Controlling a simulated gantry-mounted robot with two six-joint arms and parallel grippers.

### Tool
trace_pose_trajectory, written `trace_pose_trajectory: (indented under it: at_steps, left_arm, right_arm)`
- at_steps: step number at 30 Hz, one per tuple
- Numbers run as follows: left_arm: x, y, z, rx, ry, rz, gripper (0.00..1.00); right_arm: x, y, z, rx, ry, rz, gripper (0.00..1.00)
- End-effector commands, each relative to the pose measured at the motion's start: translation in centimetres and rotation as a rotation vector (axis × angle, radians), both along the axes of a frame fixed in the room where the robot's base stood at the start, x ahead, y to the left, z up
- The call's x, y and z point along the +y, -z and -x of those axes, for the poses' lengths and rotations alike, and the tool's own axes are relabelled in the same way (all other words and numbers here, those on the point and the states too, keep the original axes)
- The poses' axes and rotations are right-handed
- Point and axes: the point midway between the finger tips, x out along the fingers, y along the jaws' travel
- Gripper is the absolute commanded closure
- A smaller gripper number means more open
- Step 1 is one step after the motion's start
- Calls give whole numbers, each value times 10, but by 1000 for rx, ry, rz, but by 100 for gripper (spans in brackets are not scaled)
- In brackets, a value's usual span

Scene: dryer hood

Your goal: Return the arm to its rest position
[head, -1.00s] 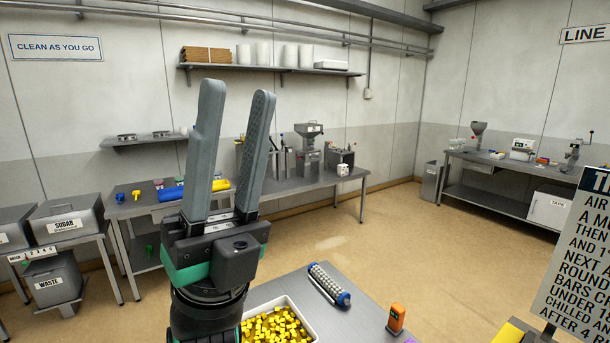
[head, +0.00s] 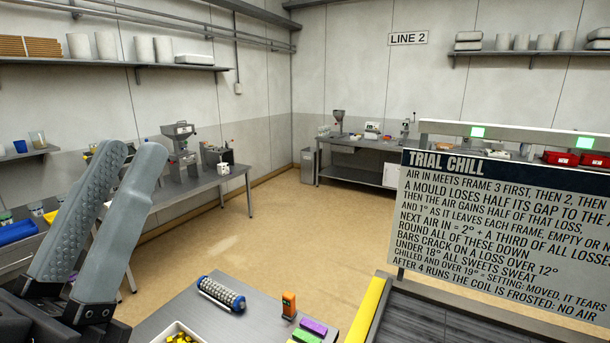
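My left gripper (head: 108,205) shows at the left of the head view, raised in front of the back bench. Its two grey fingers point up and to the right, with nothing seen between them. The fingers overlap in this view, but a gap shows near their tips, so it looks open and empty. The rest of the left arm is cut off at the lower left corner. My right gripper and arm are not in view.
A steel table (head: 258,294) in front bears a roller (head: 221,294), an orange device (head: 289,305), coloured blocks (head: 313,327) and a white tray (head: 174,326) of yellow pieces. A "TRIAL CHILL" sign (head: 497,240) stands at right by a yellow edge (head: 367,311). The middle floor is clear.

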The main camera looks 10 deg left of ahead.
Motion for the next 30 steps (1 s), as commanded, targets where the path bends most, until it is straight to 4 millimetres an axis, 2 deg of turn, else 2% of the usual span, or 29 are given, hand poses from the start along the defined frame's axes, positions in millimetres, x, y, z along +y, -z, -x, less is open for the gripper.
trace_pose_trajectory:
  at_steps: [1,6,9,12,15,30]
  left_arm:
    - [0,-44,0,-1,-1,-1,64]
    - [0,-129,0,-1,-1,0,64]
    - [0,-173,0,-2,-1,0,64]
    - [0,-198,0,-2,-1,0,64]
    - [0,-204,0,-1,-2,-1,64]
    - [0,-198,0,0,-2,-1,64]
  right_arm:
    - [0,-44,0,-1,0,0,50]
    - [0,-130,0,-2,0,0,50]
    - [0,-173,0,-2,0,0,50]
    - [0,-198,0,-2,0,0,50]
    - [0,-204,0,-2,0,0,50]
    - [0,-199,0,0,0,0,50]
